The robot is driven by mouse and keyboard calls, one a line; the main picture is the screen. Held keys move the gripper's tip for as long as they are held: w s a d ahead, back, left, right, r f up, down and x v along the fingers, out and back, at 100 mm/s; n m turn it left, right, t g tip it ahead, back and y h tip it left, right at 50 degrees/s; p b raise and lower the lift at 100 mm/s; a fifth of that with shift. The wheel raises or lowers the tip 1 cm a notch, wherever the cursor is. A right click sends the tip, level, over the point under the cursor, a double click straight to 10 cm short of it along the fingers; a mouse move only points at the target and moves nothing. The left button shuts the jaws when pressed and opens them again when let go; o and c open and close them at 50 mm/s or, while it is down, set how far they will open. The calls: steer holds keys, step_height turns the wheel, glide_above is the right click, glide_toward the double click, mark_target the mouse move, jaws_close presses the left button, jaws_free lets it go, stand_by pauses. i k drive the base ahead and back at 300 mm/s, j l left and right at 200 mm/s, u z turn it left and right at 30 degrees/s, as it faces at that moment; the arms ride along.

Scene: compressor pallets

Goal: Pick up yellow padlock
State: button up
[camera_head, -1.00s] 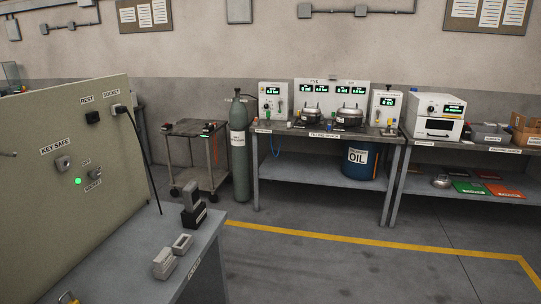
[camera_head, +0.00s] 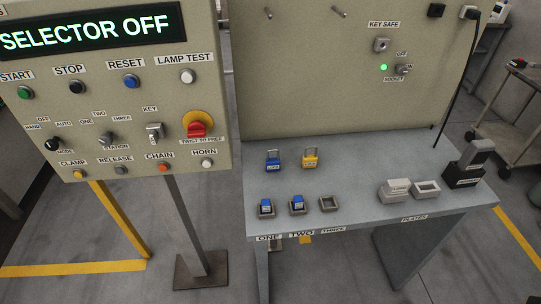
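The yellow padlock (camera_head: 309,160) stands upright on the grey table (camera_head: 350,180), at the back left below the green-grey panel. A blue padlock (camera_head: 273,162) stands just left of it, apart from it. My gripper is not in view, and nothing covers the yellow padlock.
Several small holders stand at the front edge above labels, two with blue items (camera_head: 297,203) and one empty (camera_head: 328,203). Grey blocks (camera_head: 395,190) and a black device (camera_head: 465,170) are at the right. A control console (camera_head: 120,90) stands left of the table.

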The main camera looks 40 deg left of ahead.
mark_target(309, 161)
steer(key=i+u, duration=0.15)
steer(key=u, duration=0.25)
steer(key=i+u, duration=0.2)
steer(key=u, duration=0.2)
steer(key=i+l+u, duration=0.15)
steer(key=u, duration=0.25)
steer(key=i+l+u, duration=0.15)
steer(key=u, duration=0.25)
steer(key=i+l+u, duration=0.45)
steer(key=u, duration=0.2)
steer(key=l, duration=0.1)
